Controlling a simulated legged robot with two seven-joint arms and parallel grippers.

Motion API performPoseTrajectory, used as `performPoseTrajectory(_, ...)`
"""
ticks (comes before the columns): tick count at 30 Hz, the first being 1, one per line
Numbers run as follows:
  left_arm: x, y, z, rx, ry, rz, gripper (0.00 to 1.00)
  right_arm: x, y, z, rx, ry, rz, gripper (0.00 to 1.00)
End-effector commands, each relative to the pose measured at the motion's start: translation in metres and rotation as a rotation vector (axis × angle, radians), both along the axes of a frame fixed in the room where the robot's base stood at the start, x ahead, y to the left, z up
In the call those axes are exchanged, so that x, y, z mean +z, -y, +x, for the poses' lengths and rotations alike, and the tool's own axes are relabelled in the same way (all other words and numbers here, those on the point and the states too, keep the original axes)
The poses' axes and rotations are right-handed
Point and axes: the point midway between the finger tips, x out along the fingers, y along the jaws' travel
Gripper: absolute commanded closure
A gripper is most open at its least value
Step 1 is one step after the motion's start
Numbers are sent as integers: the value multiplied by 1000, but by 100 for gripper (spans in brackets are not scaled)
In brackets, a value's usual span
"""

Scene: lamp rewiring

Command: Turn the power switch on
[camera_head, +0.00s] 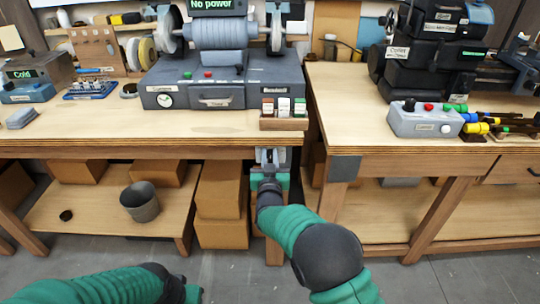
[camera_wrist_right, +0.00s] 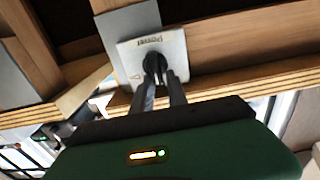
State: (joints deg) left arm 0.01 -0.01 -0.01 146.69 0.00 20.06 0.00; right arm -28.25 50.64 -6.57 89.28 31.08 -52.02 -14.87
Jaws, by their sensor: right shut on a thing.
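The power switch is a pale plate (camera_wrist_right: 132,62) labelled "Power" with a black knob (camera_wrist_right: 154,66), fixed to the wooden front of the bench below its top edge. My right gripper (camera_wrist_right: 160,82) is shut on the black knob, its two dark fingers on either side of it. In the head view the right gripper (camera_head: 270,158) reaches up to the bench front near its right corner and mostly hides the switch. My left arm lies low at the bottom left, and I cannot make out its fingers. A display (camera_head: 215,5) on the bench machine reads "No power".
A small wooden box of coloured pieces (camera_head: 283,122) stands just above at the bench edge. A second bench (camera_head: 345,105) is to the right, with a grey control box (camera_head: 425,119).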

Motion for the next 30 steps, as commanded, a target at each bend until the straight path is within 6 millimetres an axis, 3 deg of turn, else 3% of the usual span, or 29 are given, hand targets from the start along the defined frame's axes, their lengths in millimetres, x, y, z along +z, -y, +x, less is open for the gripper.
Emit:
performPoseTrajectory(3,0,0,0,0,0,0,64,-1,1,1,0,-2,0,100)
performPoseTrajectory(17,-2,0,0,0,1,0,64,-2,1,1,1,-3,24,100)
performPoseTrajectory(30,-22,0,0,0,0,0,64,-5,7,1,-1,-2,297,100)
